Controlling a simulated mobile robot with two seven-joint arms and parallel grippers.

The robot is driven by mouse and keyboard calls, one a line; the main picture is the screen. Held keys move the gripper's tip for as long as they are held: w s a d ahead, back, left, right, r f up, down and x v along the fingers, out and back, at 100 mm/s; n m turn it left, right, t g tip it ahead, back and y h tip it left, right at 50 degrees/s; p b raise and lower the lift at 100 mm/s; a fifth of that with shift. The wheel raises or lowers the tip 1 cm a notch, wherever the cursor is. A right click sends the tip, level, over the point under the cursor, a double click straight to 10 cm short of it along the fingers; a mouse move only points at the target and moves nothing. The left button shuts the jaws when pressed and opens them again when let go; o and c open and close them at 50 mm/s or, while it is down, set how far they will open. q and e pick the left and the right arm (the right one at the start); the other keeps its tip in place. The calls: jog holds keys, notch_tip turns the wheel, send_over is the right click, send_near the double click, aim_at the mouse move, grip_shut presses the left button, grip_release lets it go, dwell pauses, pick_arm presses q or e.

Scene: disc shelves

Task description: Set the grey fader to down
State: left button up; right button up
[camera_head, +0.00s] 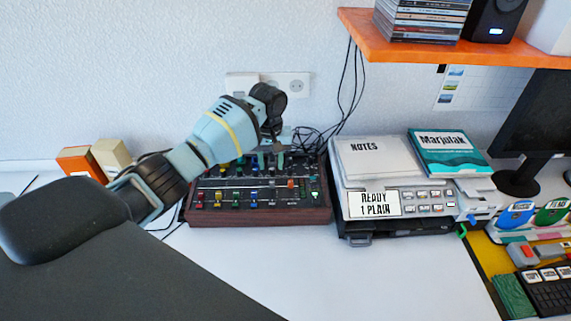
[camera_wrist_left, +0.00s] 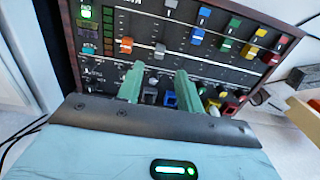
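The mixer panel (camera_head: 232,188) lies on the white desk, with rows of coloured faders and knobs. In the left wrist view the panel (camera_wrist_left: 100,45) fills the upper part. A grey fader cap (camera_wrist_left: 160,50) stands between an orange cap (camera_wrist_left: 127,45) and a blue one, just beyond my fingertips. My left gripper (camera_head: 272,160) is over the back part of the panel. In the left wrist view its two green fingers (camera_wrist_left: 157,75) are apart, with a darker grey knob (camera_wrist_left: 150,92) showing between them. I cannot tell whether they touch anything. My right gripper is out of view.
A grey device (camera_head: 408,228) with notes and a teal book (camera_head: 452,152) on it stands right of the panel. Cables (camera_head: 312,138) lie behind. An orange shelf (camera_head: 450,50) hangs above right. The desk in front (camera_head: 330,280) is clear.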

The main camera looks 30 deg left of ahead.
aim_at(272, 182)
pick_arm(q)
jog(key=shift+w, duration=0.25)
jog(key=shift+s+r, duration=0.15)
jog(key=shift+s, duration=0.2)
jog(key=shift+f, duration=0.55)
notch_tip(272, 182, down, 7)
jog(key=shift+r+b, duration=0.2)
jog(key=shift+b, duration=0.4)
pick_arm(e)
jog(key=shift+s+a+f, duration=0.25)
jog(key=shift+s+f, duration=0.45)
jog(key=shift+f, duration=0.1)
pick_arm(q)
grip_shut()
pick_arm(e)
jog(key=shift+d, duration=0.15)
